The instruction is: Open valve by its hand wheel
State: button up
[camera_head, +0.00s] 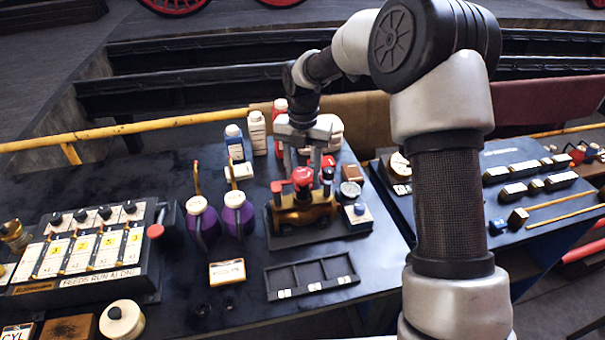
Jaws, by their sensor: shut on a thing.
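The valve (303,216) is a brass-coloured body on a dark base in the middle of the bench. A red hand wheel (303,176) sits on top of it. My gripper (302,170) comes straight down from above, with one finger on each side of the wheel. It is shut on the wheel. The fingertips partly hide the wheel's rim, so its turn angle cannot be told.
Two purple oil cans (238,213) stand left of the valve. Bottles (257,132) stand behind it. A gauge (350,190) and a small white-and-blue block (358,215) are close on its right. A shallow black tray (312,276) lies in front.

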aim_at(303, 174)
jog(key=shift+r+n+p, duration=0.15)
jog(key=shift+n+p, duration=0.2)
jog(key=shift+n, duration=0.55)
jog(key=shift+c, duration=0.6)
jog(key=o, duration=1.3)
jog(key=shift+c, duration=1.1)
jog(key=shift+r+p, duration=0.65)
jog(key=shift+r, duration=2.2)
